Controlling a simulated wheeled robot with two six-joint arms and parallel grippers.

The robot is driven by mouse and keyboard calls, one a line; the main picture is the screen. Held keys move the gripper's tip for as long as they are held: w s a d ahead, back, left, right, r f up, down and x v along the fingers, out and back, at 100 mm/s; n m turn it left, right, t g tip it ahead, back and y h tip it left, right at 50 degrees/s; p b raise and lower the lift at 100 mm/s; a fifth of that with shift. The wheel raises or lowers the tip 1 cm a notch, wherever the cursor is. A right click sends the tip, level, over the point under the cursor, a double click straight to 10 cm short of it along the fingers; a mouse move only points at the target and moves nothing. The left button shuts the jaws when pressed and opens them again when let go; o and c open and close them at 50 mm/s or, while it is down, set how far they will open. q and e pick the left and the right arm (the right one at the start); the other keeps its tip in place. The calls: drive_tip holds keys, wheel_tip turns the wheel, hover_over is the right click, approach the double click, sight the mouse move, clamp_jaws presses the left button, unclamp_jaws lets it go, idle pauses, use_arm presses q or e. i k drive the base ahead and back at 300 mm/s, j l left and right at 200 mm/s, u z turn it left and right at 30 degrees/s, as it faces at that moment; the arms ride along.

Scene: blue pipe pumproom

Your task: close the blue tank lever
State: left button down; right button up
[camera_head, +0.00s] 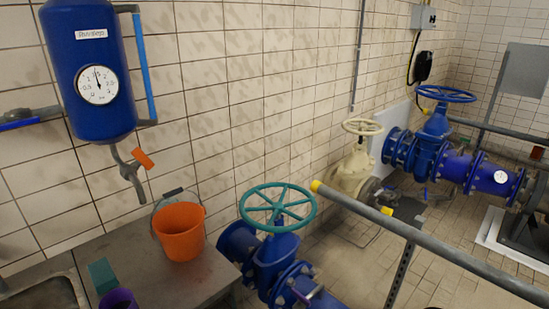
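The blue tank (115,110) hangs on the tiled wall at the upper left, with a round white gauge (98,85) on its front. A grey outlet pipe (126,171) with a valve comes down from its underside. An orange lever (143,158) sits at this valve, just right of the pipe, and slants down to the right. Neither of my grippers is in view, and nothing touches the lever.
An orange bucket (180,231) stands on the grey counter (155,285) below the valve. A green sponge (102,276) and a purple cup (118,299) are near a sink (45,295). A teal handwheel (277,207) and grey rail (430,241) are to the right.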

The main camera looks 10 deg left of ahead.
sight(19, 121)
drive_tip(key=u, duration=1.55)
